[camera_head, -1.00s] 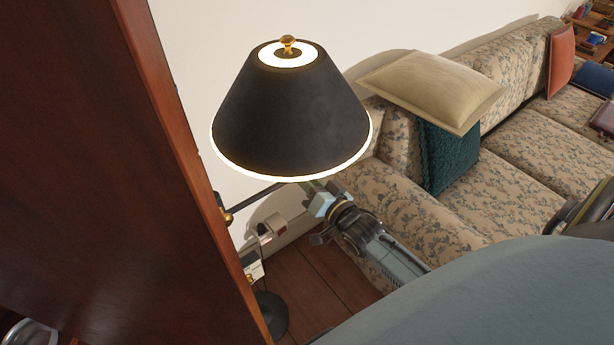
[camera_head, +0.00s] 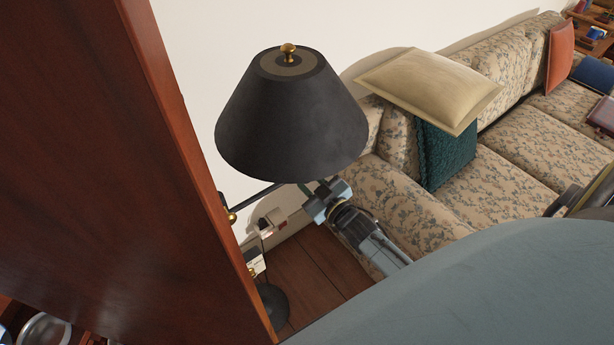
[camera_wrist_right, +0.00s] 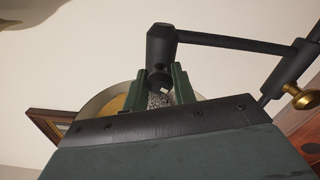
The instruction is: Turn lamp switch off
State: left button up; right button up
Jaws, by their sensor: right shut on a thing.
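The floor lamp has a dark cone shade (camera_head: 290,125) with a brass finial; it is unlit. A black arm (camera_head: 256,196) runs from under the shade to its stand, and the round base (camera_head: 271,303) is on the floor. My right gripper (camera_head: 312,192) is just under the shade. In the right wrist view, the green fingers of my right gripper (camera_wrist_right: 160,85) are shut on the small lamp switch (camera_wrist_right: 159,78) below the black lamp joint (camera_wrist_right: 161,45). The fingertips are partly hidden by the shade in the head view. My left gripper is not in view.
A tall reddish-brown wooden panel (camera_head: 130,180) stands close on the left. A floral sofa (camera_head: 410,200) with a beige cushion (camera_head: 428,88) and a teal cushion (camera_head: 445,155) is on the right. A small patch of wooden floor (camera_head: 315,270) is bare.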

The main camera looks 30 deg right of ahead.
jog(key=n, duration=0.5)
jog(key=shift+n, duration=0.3)
dwell(0.4)
jog(key=o, duration=1)
jog(key=s, duration=0.9)
jog(key=s+d+p, duration=0.1)
jog(key=s, duration=0.3)
jog(key=shift+s, duration=0.15)
